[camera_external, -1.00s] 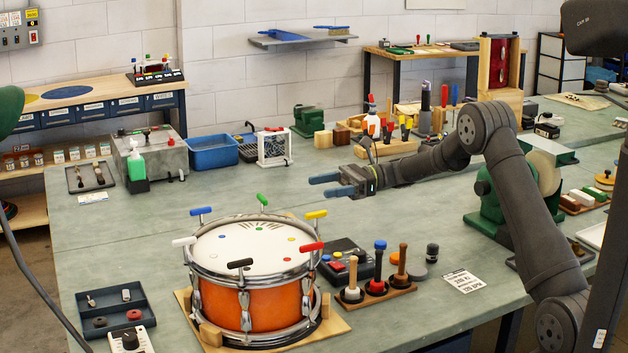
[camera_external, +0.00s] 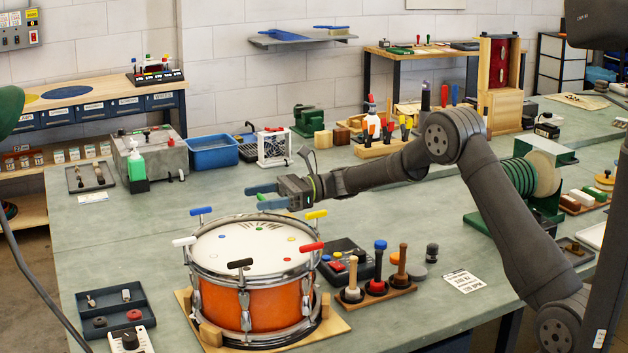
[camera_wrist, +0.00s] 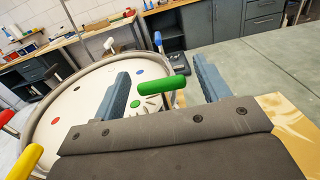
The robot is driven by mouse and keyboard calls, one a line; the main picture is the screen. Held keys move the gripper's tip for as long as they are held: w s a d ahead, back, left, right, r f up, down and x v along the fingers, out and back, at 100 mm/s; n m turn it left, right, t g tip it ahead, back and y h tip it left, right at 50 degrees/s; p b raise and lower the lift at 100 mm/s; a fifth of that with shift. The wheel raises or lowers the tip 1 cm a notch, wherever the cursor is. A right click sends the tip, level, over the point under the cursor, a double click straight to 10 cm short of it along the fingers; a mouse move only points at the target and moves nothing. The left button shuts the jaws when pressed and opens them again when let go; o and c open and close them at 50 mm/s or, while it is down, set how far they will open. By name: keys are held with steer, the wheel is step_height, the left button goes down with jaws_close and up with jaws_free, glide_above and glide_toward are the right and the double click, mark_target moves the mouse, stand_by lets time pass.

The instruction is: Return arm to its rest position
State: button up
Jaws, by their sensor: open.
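My gripper (camera_external: 256,196) is open and empty at the drum's far rim, its blue fingers pointing left in the external view. In the wrist view the green T-handled key (camera_wrist: 162,86) shows between the two parted fingers (camera_wrist: 163,95). I cannot tell whether either finger touches it. In the external view the green key is mostly hidden by the fingers. The orange snare drum (camera_external: 255,308) with a white head (camera_external: 245,240) stands upright on a wooden base (camera_external: 335,330). Blue, yellow, red, black and white keys stand around its rim.
A mallet rack (camera_external: 400,290) and a dark control box (camera_external: 345,262) stand right of the drum. A parts tray (camera_external: 115,318) lies left of it. A white fan (camera_external: 275,148) and blue bin (camera_external: 213,152) stand behind. The bench left of the drum is mostly clear.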

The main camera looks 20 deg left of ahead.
stand_by(0.4)
steer(key=v, duration=1.7)
steer(key=x, duration=1.7)
steer(key=shift+d, duration=0.1)
steer(key=shift+s+a, duration=0.15)
steer(key=shift+a, duration=0.1)
steer(key=m+t+y, duration=0.2)
steer(key=t, duration=0.1)
steer(key=shift+d, duration=0.1)
steer(key=v, duration=1.8)
steer(key=w+a+m+t, duration=0.1)
steer(key=w+a+m, duration=0.1)
steer(key=a+m, duration=0.4)
steer(key=shift+w+f+m+y, duration=0.3)
steer(key=shift+f+m+y, duration=0.15)
steer(key=shift+m, duration=1.45)
steer(key=shift+a, duration=0.15)
